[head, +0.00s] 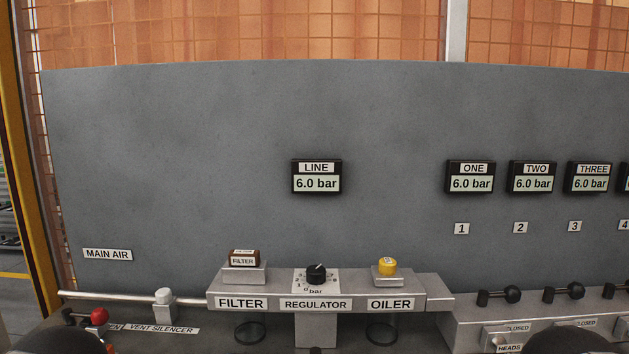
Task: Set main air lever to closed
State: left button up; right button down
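The MAIN AIR label (107,254) is on the grey panel at the left. Below it, near the bottom left corner, a red ball knob (99,316) stands beside the pipe; it appears to be the main air lever's handle. A label partly hidden behind it ends in what looks like "EN". The rest of the lever is hidden, so its exact angle cannot be told. Dark rounded parts of my own arms show at the bottom left and bottom right edges. Neither gripper can be made out.
A silver pipe (115,296) runs right to the FILTER, REGULATOR and OILER block (432,288). A VENT SILENCER label (162,330) lies below the pipe. The LINE display (317,177) reads 6.0 bar. Several black-handled valves (498,295) stand at the right.

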aim_at(100, 316)
jog(key=u, duration=1.25)
